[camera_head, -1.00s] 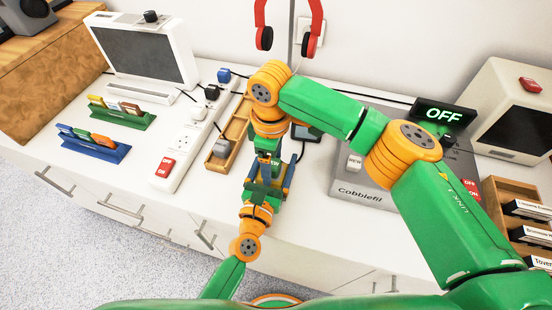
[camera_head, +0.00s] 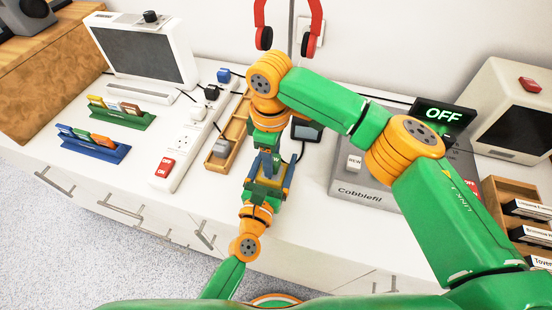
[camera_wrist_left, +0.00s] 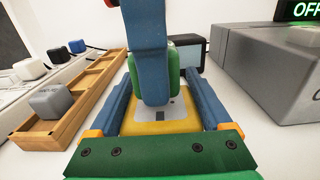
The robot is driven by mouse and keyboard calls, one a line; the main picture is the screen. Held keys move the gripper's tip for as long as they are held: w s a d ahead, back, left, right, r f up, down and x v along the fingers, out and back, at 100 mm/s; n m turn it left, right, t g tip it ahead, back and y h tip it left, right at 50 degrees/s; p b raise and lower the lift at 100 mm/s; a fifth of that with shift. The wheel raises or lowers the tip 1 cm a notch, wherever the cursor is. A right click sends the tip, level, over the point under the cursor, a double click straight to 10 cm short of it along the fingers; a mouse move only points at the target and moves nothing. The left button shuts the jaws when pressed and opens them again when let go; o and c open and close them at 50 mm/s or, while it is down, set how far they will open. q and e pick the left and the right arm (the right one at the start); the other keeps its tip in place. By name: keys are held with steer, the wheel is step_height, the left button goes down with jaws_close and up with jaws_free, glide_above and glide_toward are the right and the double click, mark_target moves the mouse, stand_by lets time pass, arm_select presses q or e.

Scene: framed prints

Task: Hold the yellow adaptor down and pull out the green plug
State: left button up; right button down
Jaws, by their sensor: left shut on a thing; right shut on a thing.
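The yellow adaptor (camera_wrist_left: 160,126) lies on the counter between the blue fingers of my left gripper (camera_wrist_left: 160,108), which is shut on its sides. The adaptor's grey face shows in part. The green plug (camera_wrist_left: 174,68) is above the far part of that face, gripped by my right gripper, which reaches down from above (camera_head: 268,160). A blue right finger hides much of the plug and part of the adaptor's face. I cannot tell whether the plug's pins are clear of the socket.
A wooden tray (camera_wrist_left: 103,90) with a grey plug (camera_wrist_left: 54,101) stands left of the adaptor, beside a white power strip (camera_head: 180,152). A grey Cobblefil machine (camera_head: 345,185) stands to the right. A small dark screen (camera_head: 307,130) is behind. The counter's front edge is close.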

steer(key=shift+r, duration=2.2)
arm_select(q)
steer(key=o, duration=1.5)
steer(key=v, duration=1.2)
